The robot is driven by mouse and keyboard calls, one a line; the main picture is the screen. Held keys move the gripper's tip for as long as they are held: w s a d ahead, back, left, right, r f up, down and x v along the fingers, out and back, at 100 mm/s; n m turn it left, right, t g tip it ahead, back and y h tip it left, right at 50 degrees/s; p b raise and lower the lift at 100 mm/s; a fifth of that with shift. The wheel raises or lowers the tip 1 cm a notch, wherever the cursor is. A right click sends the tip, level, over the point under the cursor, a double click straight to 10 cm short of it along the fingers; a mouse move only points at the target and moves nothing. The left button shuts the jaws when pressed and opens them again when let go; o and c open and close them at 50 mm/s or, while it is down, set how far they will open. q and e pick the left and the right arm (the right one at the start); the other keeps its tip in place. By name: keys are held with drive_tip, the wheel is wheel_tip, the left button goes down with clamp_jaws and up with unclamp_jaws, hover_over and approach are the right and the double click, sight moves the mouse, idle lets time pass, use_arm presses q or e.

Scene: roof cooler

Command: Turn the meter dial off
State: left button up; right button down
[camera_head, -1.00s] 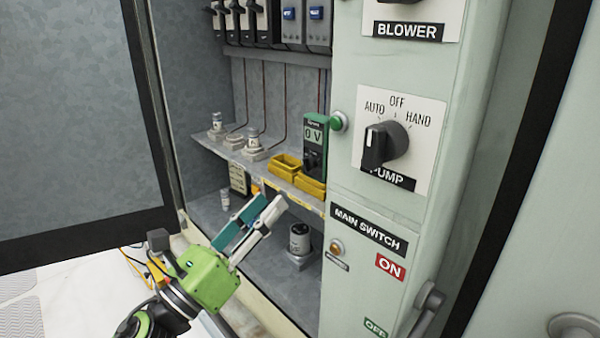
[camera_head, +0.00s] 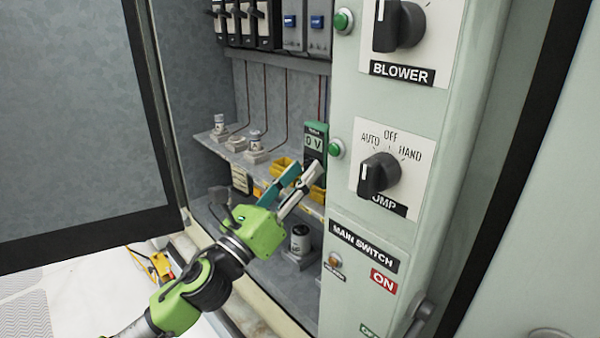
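The meter (camera_head: 315,143) is a green handheld unit standing on the shelf inside the cabinet, and its display reads "0 V". Its lower part, where the dial sits, is largely covered by my gripper's fingers, so I cannot tell the dial's setting. My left gripper (camera_head: 305,172) reaches up from the lower left, with one teal and one pale finger. The fingers are apart with nothing seen between them, and the tips are just in front of the meter's lower part. I cannot tell whether they touch it. My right gripper is not in view.
Yellow bins (camera_head: 283,163) sit beside the meter on the shelf (camera_head: 232,155). The cabinet's right panel carries the pump knob (camera_head: 380,174), blower knob (camera_head: 399,25) and a green button (camera_head: 336,149). The open door (camera_head: 75,120) stands at left. A cylinder (camera_head: 300,238) stands below.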

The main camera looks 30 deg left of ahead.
use_arm(q)
clamp_jaws()
